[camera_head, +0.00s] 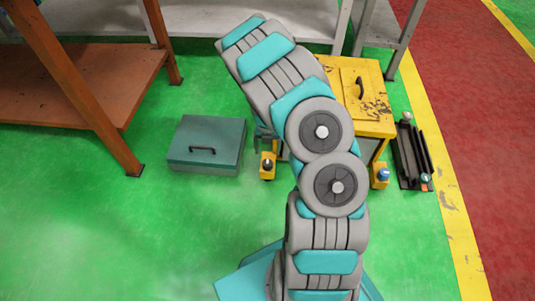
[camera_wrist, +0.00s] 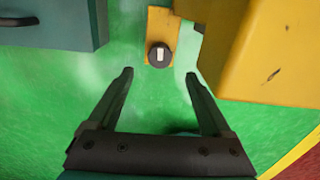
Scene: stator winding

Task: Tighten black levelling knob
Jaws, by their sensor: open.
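The black levelling knob (camera_wrist: 159,55) shows in the wrist view at top centre, a round dark knob with a pale mark on top. It sits on a small yellow foot bracket (camera_wrist: 160,22). In the head view the black knob (camera_head: 268,164) is on a yellow bracket left of the yellow cabinet. My gripper (camera_wrist: 158,74) is open and empty, its two dark fingers spread, with the knob lying just beyond the tips and between their lines. The gap in height cannot be told.
The yellow cabinet (camera_head: 378,117) stands close right of the knob, and a teal box (camera_head: 207,145) with a handle is left. A blue knob (camera_head: 383,174) is on another bracket. A black rack (camera_head: 408,160) lies at the right. An orange-brown table (camera_head: 130,80) stands left. Green floor is free in front.

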